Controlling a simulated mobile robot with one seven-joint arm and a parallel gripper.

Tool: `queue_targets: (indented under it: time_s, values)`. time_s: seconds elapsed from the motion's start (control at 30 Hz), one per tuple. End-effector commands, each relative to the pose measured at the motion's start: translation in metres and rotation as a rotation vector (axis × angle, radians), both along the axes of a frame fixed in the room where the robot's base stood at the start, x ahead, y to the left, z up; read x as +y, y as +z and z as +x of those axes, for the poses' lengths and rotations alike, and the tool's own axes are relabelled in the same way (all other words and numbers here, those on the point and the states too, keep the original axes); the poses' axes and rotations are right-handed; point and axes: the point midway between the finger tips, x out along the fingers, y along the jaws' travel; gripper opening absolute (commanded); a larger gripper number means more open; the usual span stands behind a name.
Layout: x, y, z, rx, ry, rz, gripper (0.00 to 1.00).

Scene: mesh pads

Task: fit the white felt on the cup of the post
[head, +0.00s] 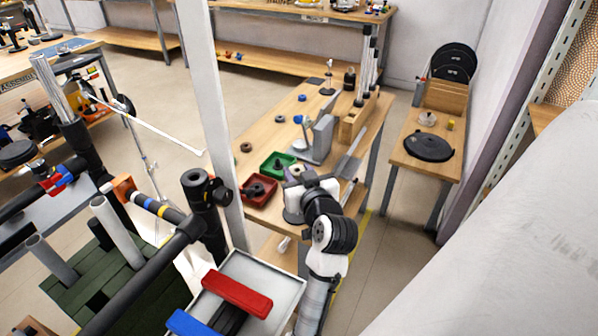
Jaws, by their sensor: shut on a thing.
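My gripper (297,178) is over the near part of the wooden table, beside the green tray and the red tray. It is shut on a small pale thing (297,170) that looks like the white felt; my arm hides most of the jaws and the grip. A thin upright post (329,76) stands toward the far end of the table, well beyond my gripper. Its top is too small to make out the cup clearly.
The green tray (268,164) and the red tray (245,198) lie left of my gripper. A grey upright stand (322,138) is just beyond it. Dark rings (246,147) lie along the left side. A wooden rack (352,124) with tall rods stands at the right.

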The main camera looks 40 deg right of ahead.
Motion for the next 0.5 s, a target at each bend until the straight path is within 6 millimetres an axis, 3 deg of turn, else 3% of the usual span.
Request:
queue_targets:
  time_s: [0.5]
  values:
    - [0.000,-0.034,0.000,0.001,0.000,0.001,0.15]
